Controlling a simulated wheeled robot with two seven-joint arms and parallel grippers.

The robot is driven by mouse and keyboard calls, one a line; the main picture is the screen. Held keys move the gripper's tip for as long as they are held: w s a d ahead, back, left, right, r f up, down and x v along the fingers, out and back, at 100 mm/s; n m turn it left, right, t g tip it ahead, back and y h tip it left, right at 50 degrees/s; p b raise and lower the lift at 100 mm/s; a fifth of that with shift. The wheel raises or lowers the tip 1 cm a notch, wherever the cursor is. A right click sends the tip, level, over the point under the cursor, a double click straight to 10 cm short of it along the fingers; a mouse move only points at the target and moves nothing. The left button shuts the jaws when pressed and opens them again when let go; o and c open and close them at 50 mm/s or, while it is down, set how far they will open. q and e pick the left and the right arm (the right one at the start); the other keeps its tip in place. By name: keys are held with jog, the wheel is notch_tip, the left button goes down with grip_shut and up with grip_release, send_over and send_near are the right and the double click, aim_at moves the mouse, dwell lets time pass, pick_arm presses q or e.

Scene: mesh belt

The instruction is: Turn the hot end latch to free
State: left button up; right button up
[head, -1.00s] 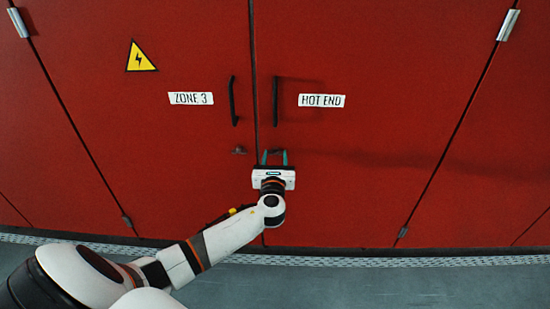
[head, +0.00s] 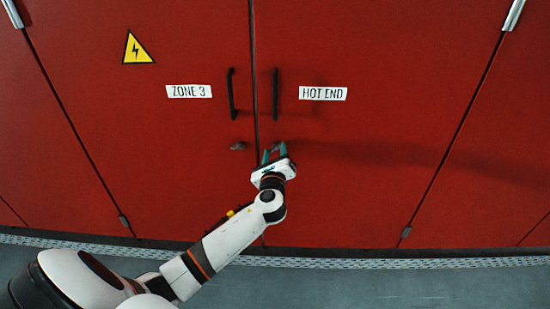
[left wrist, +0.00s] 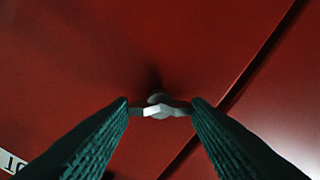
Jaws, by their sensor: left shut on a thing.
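The hot end latch (left wrist: 160,109) is a small pale metal piece on the red door, seen between the fingertips in the left wrist view. My left gripper (head: 273,153) is shut on it, with a teal finger on either side; it also fills the lower part of the left wrist view (left wrist: 160,112). In the head view the gripper is tilted, its right side higher, just right of the door seam below the HOT END handle (head: 275,95). The latch is mostly hidden there by the fingers. My right gripper is out of view.
The HOT END label (head: 323,93) is on the right red door. The left door has the ZONE 3 label (head: 189,91), a black handle (head: 232,94), a small latch (head: 238,146) and a yellow warning triangle (head: 138,49). Grey floor (head: 400,285) lies below.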

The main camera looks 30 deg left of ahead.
pick_arm(q)
jog(key=n+b, duration=0.3)
jog(key=n, duration=0.3)
jog(key=shift+f+n, duration=0.15)
jog(key=shift+n, duration=0.15)
jog(key=n+b, duration=0.2)
jog(key=n, duration=0.2)
jog(key=shift+n+b, duration=0.3)
jog(key=shift+n, duration=0.1)
jog(key=o, duration=1)
jog(key=b+v, duration=0.2)
jog(key=v, duration=1)
jog(key=shift+s+a, duration=0.1)
